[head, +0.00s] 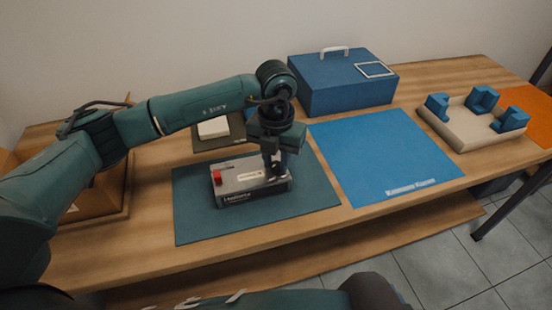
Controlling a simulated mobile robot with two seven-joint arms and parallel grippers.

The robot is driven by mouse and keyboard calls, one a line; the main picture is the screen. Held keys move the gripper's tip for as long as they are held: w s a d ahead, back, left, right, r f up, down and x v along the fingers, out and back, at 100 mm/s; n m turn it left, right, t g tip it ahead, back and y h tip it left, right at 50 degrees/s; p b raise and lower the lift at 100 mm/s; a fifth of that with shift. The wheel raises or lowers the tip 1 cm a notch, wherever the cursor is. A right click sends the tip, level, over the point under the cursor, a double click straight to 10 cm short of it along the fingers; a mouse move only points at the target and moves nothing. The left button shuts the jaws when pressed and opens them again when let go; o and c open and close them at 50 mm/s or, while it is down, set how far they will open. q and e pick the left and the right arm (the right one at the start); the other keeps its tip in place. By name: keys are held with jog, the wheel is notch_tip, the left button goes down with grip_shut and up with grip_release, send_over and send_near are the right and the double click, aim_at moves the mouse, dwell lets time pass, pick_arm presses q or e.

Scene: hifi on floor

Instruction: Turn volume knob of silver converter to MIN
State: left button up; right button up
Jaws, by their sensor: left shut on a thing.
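The silver converter (240,180), a low box with a grey top and a dark front, stands on a dark teal mat (200,228). A red part (217,177) sits at its left side and a pale label lies on its top. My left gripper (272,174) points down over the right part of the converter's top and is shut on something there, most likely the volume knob. The gripper hides the knob and any MIN marking, so I cannot tell the knob's setting. My right gripper is not in view.
A blue case (340,90) with a white handle stands behind. A blue mat (375,155) lies right of the teal mat, with bare surface. A beige tray (462,128) with blue blocks is farther right, beside an orange mat (530,105). A cardboard box (95,195) stands left.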

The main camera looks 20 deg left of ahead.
aim_at(276, 165)
pick_arm(q)
jog(key=o, duration=1)
jog(key=shift+r, duration=0.1)
notch_tip(276, 165, up, 13)
jog(key=shift+b, duration=0.35)
